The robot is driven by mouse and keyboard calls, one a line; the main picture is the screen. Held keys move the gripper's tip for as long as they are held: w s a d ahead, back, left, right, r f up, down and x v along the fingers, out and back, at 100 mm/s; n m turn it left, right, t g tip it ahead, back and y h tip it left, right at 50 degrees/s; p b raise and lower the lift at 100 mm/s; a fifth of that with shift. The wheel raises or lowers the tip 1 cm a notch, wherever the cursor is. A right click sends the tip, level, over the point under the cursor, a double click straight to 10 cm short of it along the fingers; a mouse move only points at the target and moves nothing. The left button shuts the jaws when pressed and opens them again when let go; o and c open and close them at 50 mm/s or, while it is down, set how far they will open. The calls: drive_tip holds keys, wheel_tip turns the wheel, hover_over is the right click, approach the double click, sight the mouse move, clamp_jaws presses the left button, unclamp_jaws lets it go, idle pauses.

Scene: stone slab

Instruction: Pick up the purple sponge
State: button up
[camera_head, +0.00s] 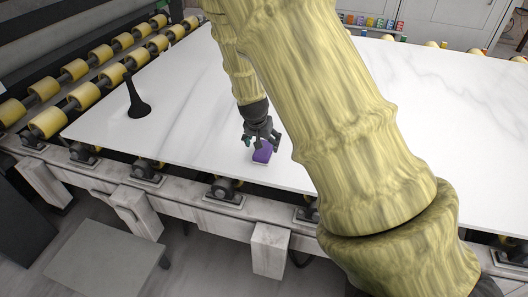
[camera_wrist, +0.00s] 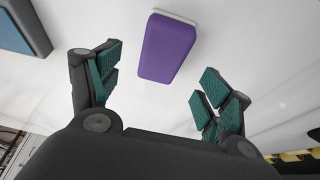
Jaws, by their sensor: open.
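The purple sponge (camera_head: 262,152) lies on the white stone slab (camera_head: 190,120) near its front edge, and a pale layer shows along its lower side. In the wrist view the purple sponge (camera_wrist: 168,48) is beyond the fingertips, roughly centred between the two fingers, with a white strip at its far end. My gripper (camera_head: 262,135) is over the sponge in the head view. In the wrist view my gripper (camera_wrist: 154,84) is open, with green pads apart and nothing between them. I cannot tell the exact height of the fingers above the sponge.
A blue block with a dark side (camera_wrist: 22,28) lies left of the sponge in the wrist view. A black cone-shaped thing (camera_head: 137,98) stands on the slab's left. Yellow rollers (camera_head: 75,70) line the left side. Small coloured items (camera_head: 370,21) sit behind the slab.

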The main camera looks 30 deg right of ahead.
sight(264, 149)
drive_tip(key=shift+p+x, duration=1)
drive_tip(key=shift+x, duration=2.15)
drive_tip(key=shift+a+f, duration=0.1)
drive_tip(key=shift+f, duration=0.2)
drive_tip(key=shift+c, duration=0.2)
drive_tip(key=c, duration=0.9)
